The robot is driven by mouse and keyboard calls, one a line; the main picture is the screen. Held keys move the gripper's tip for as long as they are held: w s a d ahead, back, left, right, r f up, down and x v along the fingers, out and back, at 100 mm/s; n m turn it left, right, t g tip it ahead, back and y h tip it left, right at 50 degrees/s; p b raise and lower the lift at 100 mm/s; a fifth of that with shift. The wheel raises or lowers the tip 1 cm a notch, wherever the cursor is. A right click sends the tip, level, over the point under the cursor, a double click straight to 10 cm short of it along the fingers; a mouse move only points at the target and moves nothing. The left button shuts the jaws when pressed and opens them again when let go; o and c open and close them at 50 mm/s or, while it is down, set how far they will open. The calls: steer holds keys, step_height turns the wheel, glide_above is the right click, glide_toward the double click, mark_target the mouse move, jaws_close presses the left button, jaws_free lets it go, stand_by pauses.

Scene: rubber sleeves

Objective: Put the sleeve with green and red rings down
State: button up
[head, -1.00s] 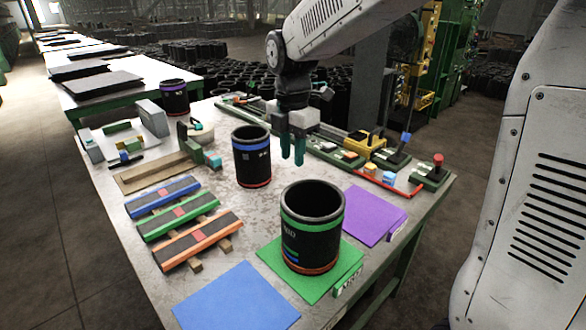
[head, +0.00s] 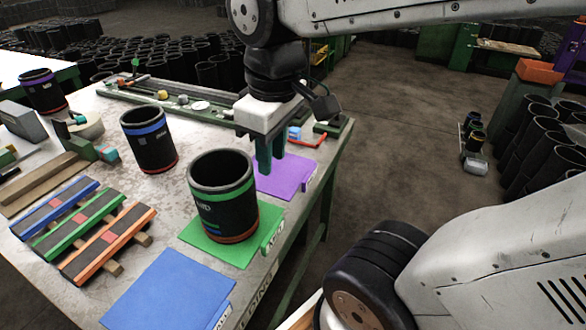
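The black sleeve with a green ring near its top and a red ring at its base (head: 224,198) stands upright on the green mat (head: 262,247). Its open end faces up, and nothing holds it. My gripper (head: 270,168) hangs fingers down, behind and to the right of this sleeve, over the area of the purple mat. Its two dark green fingers are apart by a small gap with nothing between them. They look clear of the sleeve's rim.
A blue-ringed sleeve (head: 149,141) stands behind left; a purple-ringed one (head: 43,92) is farther back. The blue mat (head: 168,291) and purple mat (head: 289,177) are bare. Striped bars (head: 82,228) lie at left. The table's right edge is close to the mats.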

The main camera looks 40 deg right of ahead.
steer(key=s+m, duration=0.1)
steer(key=s+f+m, duration=0.1)
steer(key=s, duration=0.1)
steer(key=s+m, duration=0.1)
steer(key=m, duration=0.1)
steer(key=shift+s+d+f, duration=0.15)
steer(key=shift+d+f, duration=0.1)
steer(key=shift+f, duration=0.1)
stand_by(0.8)
steer(key=shift+o, duration=1)
steer(key=shift+a, duration=0.1)
